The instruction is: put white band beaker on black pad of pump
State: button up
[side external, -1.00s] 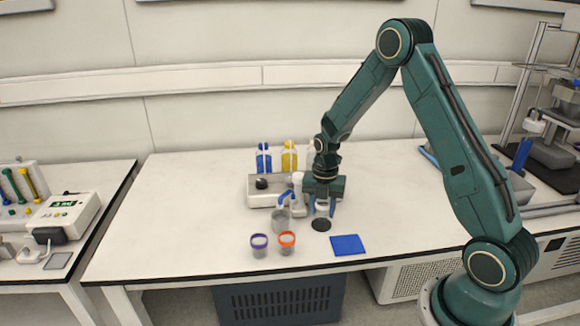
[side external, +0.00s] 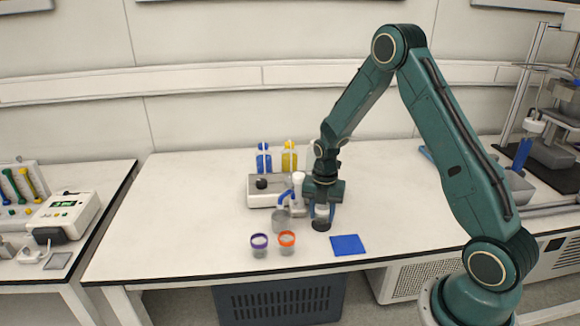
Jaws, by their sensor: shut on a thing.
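My gripper (side external: 322,208) points down and is shut on the white band beaker (side external: 322,213), a small clear cup with a pale rim, mostly hidden by the fingers. The beaker is upright at the black pad (side external: 321,226), a dark round disc on the table, and overlaps its far part in the picture. I cannot tell whether the beaker touches the pad. The pump (side external: 262,199), a low pale unit with a dark knob, stands behind and to the left, with a blue spout (side external: 286,195) near it.
A grey cup (side external: 281,219) stands under the spout, close left of my gripper. A purple-rimmed beaker (side external: 259,245) and an orange-rimmed beaker (side external: 287,243) stand in front. A flat blue square (side external: 347,245) lies front right. Blue and yellow bottles (side external: 289,160) stand behind. The table's right side is mostly clear.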

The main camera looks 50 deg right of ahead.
jog(key=shift+f, duration=0.6)
dwell(1.0)
jog(key=o, duration=1)
jog(key=shift+o, duration=0.6)
jog(key=o, duration=0.4)
jog(key=shift+r, duration=0.1)
jog(key=shift+r, duration=3.35)
